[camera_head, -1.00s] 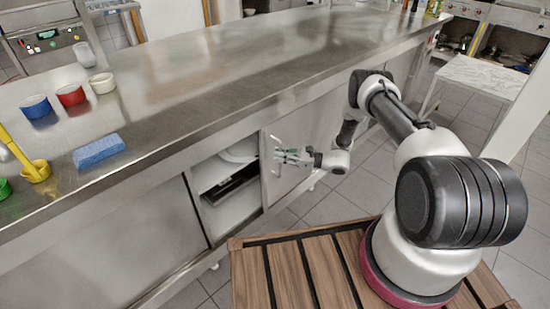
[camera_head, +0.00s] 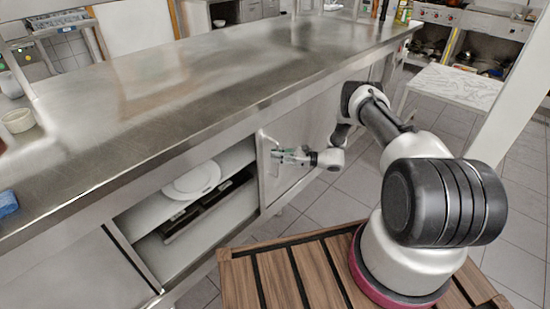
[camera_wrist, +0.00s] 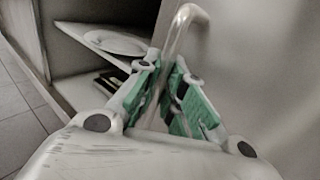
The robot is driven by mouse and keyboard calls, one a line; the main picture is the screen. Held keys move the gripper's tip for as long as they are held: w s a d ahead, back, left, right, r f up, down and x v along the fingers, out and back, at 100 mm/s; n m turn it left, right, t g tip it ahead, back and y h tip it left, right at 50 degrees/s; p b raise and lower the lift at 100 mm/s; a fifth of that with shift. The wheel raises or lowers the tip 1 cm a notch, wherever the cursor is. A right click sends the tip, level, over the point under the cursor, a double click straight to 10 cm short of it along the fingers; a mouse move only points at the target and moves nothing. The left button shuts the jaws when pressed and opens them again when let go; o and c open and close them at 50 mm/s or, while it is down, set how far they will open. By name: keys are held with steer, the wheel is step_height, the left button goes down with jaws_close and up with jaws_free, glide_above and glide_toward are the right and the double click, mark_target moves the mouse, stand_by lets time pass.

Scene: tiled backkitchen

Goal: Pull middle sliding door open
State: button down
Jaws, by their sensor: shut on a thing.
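The middle sliding door (camera_head: 312,128) is a grey metal panel under the steel counter. It stands partly open, with a wide gap to its left. Its bar handle (camera_wrist: 184,24) is a bent metal rod near the door's left edge. My gripper (camera_head: 276,154) is at this handle, and in the wrist view its green-padded fingers (camera_wrist: 168,88) are closed around the bar. The lower part of the handle is hidden between the fingers.
In the opening, a white plate (camera_head: 192,180) lies on a shelf and dark trays (camera_head: 205,208) lie below. The steel counter (camera_head: 190,85) runs above. A marble-topped table (camera_head: 462,92) stands at the right, with tiled floor between.

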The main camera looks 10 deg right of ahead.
steer(key=shift+w+d, duration=0.2)
steer(key=shift+d, duration=0.15)
steer(key=c, duration=1.5)
jaws_free()
steer(key=v, duration=1.2)
steer(key=shift+f, duration=0.1)
